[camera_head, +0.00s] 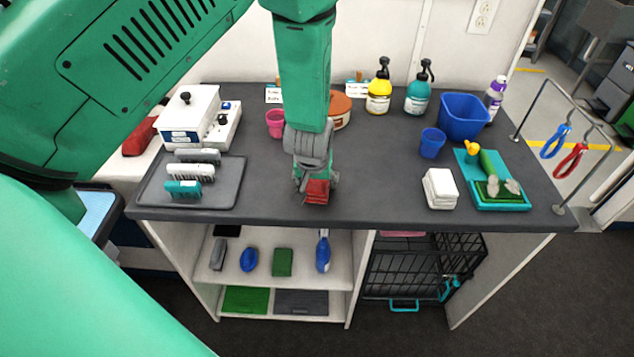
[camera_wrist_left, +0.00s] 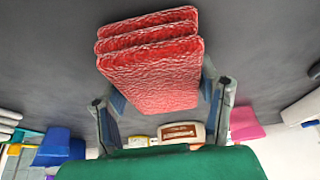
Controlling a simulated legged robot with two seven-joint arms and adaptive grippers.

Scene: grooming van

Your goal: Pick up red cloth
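The red cloth (camera_head: 317,190) is a folded stack with several layers. It is near the front edge of the dark grey tabletop (camera_head: 370,185), in the middle. In the left wrist view the cloth (camera_wrist_left: 152,75) fills the space between the two fingers. My left gripper (camera_head: 314,184) points down at it, with a finger pad against each side, shut on it. Whether the cloth touches the tabletop or is slightly above it, I cannot tell. Part of it is hidden by the fingers in the head view. My right gripper is not in view.
A grey tray (camera_head: 221,190) with brushes is left of the gripper. White folded cloths (camera_head: 439,188) and a teal tray (camera_head: 508,204) are right. A pink cup (camera_head: 276,124), bottles (camera_head: 379,91) and a blue tub (camera_head: 463,117) stand behind. Tabletop between cloth and white stack is clear.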

